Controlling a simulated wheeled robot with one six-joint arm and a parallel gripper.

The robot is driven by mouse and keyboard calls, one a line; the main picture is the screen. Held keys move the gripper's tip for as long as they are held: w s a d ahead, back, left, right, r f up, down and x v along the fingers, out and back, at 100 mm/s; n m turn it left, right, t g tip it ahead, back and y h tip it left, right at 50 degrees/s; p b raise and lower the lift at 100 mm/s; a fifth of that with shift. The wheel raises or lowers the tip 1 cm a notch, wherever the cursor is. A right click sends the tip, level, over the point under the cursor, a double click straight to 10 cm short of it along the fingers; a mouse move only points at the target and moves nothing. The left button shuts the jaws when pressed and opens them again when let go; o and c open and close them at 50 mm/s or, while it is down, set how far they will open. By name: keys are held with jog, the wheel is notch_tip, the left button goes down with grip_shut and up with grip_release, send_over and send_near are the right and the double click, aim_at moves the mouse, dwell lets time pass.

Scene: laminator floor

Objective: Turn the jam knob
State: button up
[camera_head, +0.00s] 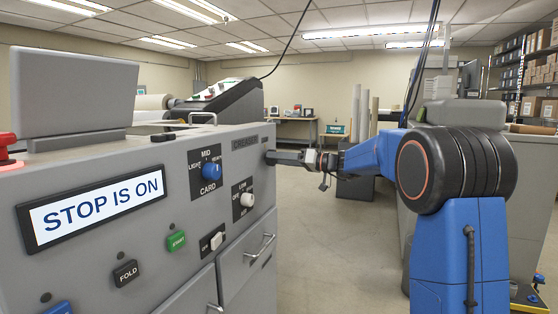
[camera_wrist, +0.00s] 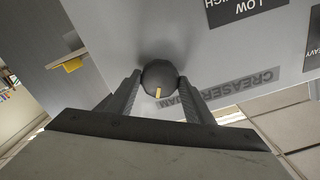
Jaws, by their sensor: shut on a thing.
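The jam knob (camera_wrist: 159,76) is a dark round knob with a small yellow mark. It sits on the grey machine panel beside a label reading CREASER JAM (camera_wrist: 232,90), which is upside down in the wrist view and partly covered by a finger. My gripper (camera_wrist: 159,82) is shut on the knob, one finger on each side. In the head view my gripper (camera_head: 274,157) reaches in from the right to the panel's far right end. The knob itself cannot be made out there.
The panel carries a blue knob (camera_head: 211,171), a white-grey knob (camera_head: 247,200), a green START button (camera_head: 176,241) and a FOLD button (camera_head: 125,273). A display (camera_head: 94,209) reads STOP IS ON. A red button (camera_head: 6,148) is at far left. Floor (camera_head: 325,235) right of the machine is clear.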

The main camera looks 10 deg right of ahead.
jog(key=n, duration=3)
jog(key=shift+f, duration=0.15)
dwell(0.9)
dwell(0.4)
jog(key=o, duration=1)
jog(key=shift+o, duration=0.2)
